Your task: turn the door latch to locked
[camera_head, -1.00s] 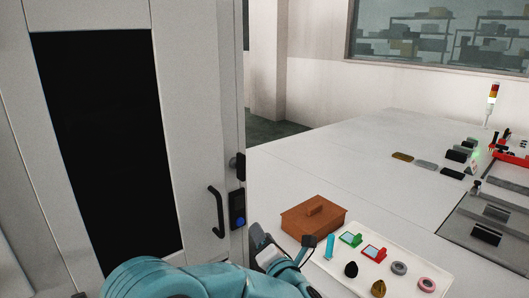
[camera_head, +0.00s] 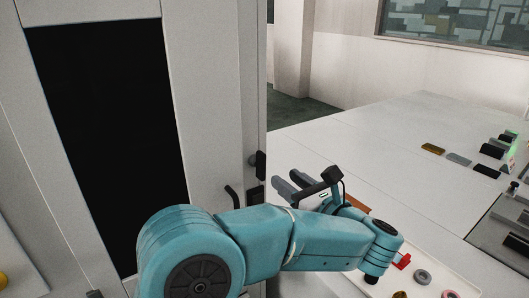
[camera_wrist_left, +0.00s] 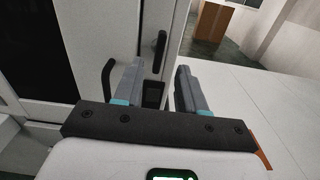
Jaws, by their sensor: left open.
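The grey-white door (camera_head: 215,110) with a dark window panel fills the left of the head view. Its dark latch (camera_head: 260,165) is at the door's right edge. In the left wrist view the latch (camera_wrist_left: 160,50) is an upright dark bar, seen between the fingers and beyond them. My left gripper (camera_head: 284,181) is open and empty, just right of and slightly below the latch in the head view, apart from it; its fingers also show in the left wrist view (camera_wrist_left: 159,68). My right gripper is not in view.
A curved dark door handle (camera_head: 231,194) is left of and below the latch. A dark box (camera_wrist_left: 152,94) sits below the latch. A white table (camera_head: 350,150) lies right, with a tray (camera_head: 455,278) of small items and a brown box (camera_head: 355,201), partly hidden by my arm.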

